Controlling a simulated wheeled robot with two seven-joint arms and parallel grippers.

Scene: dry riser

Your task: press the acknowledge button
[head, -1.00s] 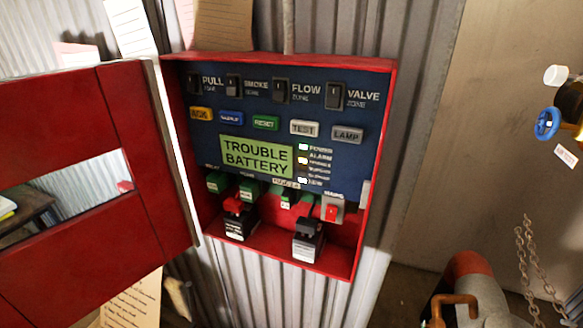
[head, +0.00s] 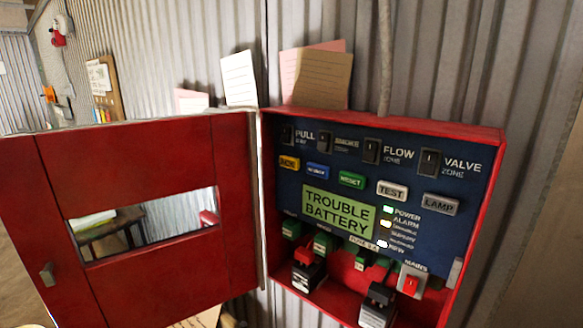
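The red alarm panel (head: 478,230) hangs on the corrugated wall with its door swung open to the left. A row of buttons crosses its blue face: a yellow button (head: 289,163) at the left end with a label too small to read surely, a blue button (head: 318,171), a green RESET button (head: 352,180), a grey TEST button (head: 392,190) and a LAMP button (head: 440,203). Which one is acknowledge cannot be read with certainty. The green display (head: 338,210) reads TROUBLE BATTERY. Neither of my grippers is in view.
The open red door (head: 230,175) with a window fills the left. Dark switches line the panel's top; batteries (head: 308,277), green terminals and a red mains switch (head: 411,285) sit below. Paper cards (head: 322,80) stand above the panel. A cork board (head: 101,85) hangs far left.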

